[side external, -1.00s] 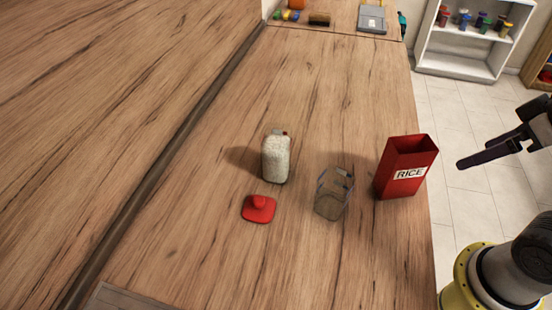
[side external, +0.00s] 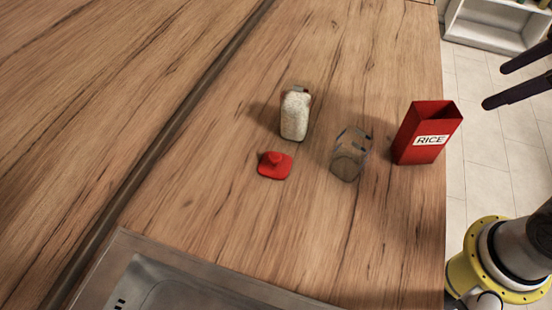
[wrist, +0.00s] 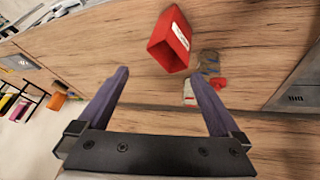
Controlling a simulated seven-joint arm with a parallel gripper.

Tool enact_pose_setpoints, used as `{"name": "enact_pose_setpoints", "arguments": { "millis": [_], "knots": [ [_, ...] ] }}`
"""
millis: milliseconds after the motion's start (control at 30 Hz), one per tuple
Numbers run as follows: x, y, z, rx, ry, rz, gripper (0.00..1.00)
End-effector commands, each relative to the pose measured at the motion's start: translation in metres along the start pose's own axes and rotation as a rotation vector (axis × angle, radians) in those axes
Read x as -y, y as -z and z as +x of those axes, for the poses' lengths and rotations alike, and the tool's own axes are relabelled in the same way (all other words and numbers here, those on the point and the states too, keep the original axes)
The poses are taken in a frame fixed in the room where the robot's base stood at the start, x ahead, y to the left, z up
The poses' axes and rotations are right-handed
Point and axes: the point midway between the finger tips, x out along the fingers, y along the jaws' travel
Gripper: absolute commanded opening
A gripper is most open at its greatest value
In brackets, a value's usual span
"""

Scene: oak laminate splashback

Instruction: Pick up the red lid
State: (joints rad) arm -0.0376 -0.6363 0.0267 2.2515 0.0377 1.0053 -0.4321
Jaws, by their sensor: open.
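The red lid (side external: 274,165) lies on the wooden counter with its knob up, in front of and left of a filled jar. It also shows in the wrist view (wrist: 219,83), small and partly covered by other things. My gripper (side external: 495,87) is open and empty at the right edge of the side view, beyond the counter's edge and well away from the lid. In the wrist view its two dark fingers (wrist: 156,74) stand wide apart with nothing between the tips.
A jar of pale grains (side external: 295,114) stands just behind the lid. An empty clear jar (side external: 349,156) stands to the lid's right. A red RICE box (side external: 420,140) stands open near the counter's right edge. A metal sink (side external: 135,270) lies at the front left.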

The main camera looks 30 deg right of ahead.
Motion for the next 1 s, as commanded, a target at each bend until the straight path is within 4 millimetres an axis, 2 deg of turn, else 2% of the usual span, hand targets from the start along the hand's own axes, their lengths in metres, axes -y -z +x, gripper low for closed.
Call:
{"name": "enact_pose_setpoints", "arguments": {
  "millis": [33,133,267,400,533,667,800,900,1000],
  "knots": [
    [-0.001,0.02,-0.001,0.007,0.024,-0.074,1.0],
    [0.002,0.06,0.001,0.018,0.076,-0.238,1.0],
    [0.015,0.114,0.015,0.032,0.156,-0.455,1.0],
    [0.044,0.167,0.043,0.05,0.248,-0.668,1.0],
    [0.085,0.206,0.078,0.072,0.334,-0.836,1.0],
    [0.131,0.227,0.116,0.105,0.406,-0.947,1.0],
    [0.172,0.229,0.149,0.149,0.459,-1.01,1.0],
    [0.191,0.221,0.164,0.183,0.485,-1.039,1.0],
    [0.201,0.216,0.169,0.19,0.493,-1.055,1.0]
  ]
}}
